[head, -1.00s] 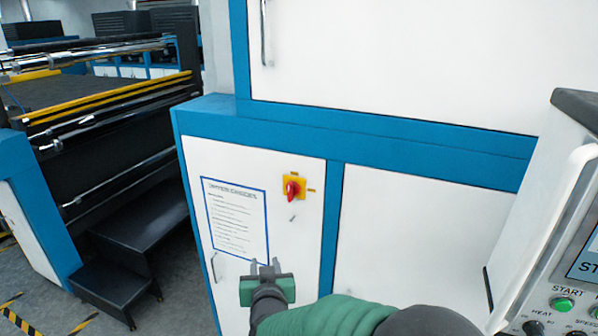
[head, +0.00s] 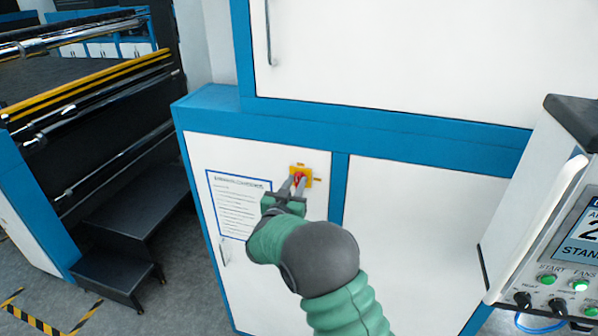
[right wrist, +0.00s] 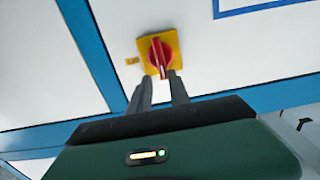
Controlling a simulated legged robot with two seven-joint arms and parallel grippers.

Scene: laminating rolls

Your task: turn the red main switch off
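The red main switch (head: 298,176) is a red rotary knob on a square yellow plate (head: 307,183), set on a white cabinet door. In the right wrist view the red knob (right wrist: 160,54) is plainly seen, its handle running nearly straight up and down the picture. My right gripper (head: 296,184) is at the switch, fingers pointing at it. In the right wrist view its two fingers (right wrist: 161,76) stand apart, with the lower end of the knob between their tips. I cannot tell whether they touch it. My left gripper is not in view.
A printed notice (head: 238,204) is on the same door, left of the switch. A control panel (head: 560,250) with buttons stands at the right. Black steps (head: 125,235) and a roller machine are at the left. The door right of the blue post is bare.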

